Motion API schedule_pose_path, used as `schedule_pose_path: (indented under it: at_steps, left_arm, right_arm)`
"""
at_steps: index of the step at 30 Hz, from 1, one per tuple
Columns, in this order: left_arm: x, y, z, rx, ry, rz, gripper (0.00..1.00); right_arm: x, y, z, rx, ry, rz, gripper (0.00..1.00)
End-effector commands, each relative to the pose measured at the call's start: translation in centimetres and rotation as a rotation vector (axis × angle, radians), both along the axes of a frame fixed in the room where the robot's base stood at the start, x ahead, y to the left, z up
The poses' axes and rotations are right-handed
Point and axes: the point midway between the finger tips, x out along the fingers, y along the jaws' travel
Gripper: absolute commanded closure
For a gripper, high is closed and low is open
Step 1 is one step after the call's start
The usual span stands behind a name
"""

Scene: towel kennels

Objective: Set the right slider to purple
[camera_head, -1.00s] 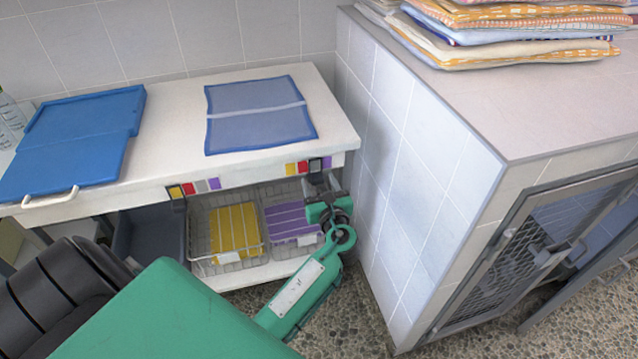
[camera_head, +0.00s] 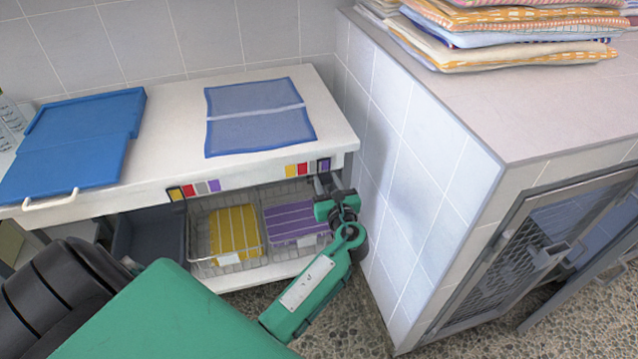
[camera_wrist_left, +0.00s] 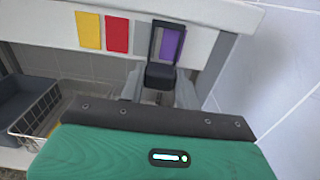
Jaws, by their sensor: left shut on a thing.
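The right slider (camera_head: 323,166) is a black frame on the shelf's front edge, on a strip with yellow, red, grey and purple patches. In the left wrist view the frame (camera_wrist_left: 155,45) stands around the purple patch (camera_wrist_left: 172,44), with the grey patch showing just left of it. A dark tab (camera_wrist_left: 160,76) sticks out below the frame. My left gripper (camera_head: 326,186) is at the slider, shut on its tab; in the left wrist view its fingers (camera_wrist_left: 160,95) are partly hidden by the gripper body. My right gripper is not in view.
A second slider (camera_head: 175,193) frames yellow on the left strip. Wire baskets with a yellow towel (camera_head: 234,232) and a purple towel (camera_head: 290,222) sit below. A tiled wall (camera_head: 410,160) stands close right of my gripper.

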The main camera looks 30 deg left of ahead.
Motion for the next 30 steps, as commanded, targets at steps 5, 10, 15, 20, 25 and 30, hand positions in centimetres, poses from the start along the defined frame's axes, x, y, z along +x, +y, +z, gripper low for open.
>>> schedule_pose_path:
  at_steps: [5, 10, 15, 20, 25, 30]
  left_arm:
    - [1.0, -0.9, 0.0, -0.001, 0.001, -0.002, 1.0]
    - [1.0, -0.9, 0.1, -0.001, -0.002, -0.004, 1.0]
    - [1.0, -0.9, 0.1, -0.001, -0.002, -0.003, 0.45]
    - [0.9, -0.9, 0.1, -0.001, -0.001, -0.002, 0.45]
    - [0.6, -1.2, 0.0, -0.001, 0.0, -0.002, 0.45]
    - [-1.1, -3.2, 0.0, -0.004, 0.0, -0.003, 0.45]
  right_arm:
    - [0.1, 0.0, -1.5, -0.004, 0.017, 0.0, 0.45]
    - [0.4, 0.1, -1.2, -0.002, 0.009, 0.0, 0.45]
    - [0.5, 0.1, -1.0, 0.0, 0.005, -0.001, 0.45]
    - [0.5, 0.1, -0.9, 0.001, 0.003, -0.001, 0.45]
    - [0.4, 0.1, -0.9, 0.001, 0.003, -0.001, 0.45]
    - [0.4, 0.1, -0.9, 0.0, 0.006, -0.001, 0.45]
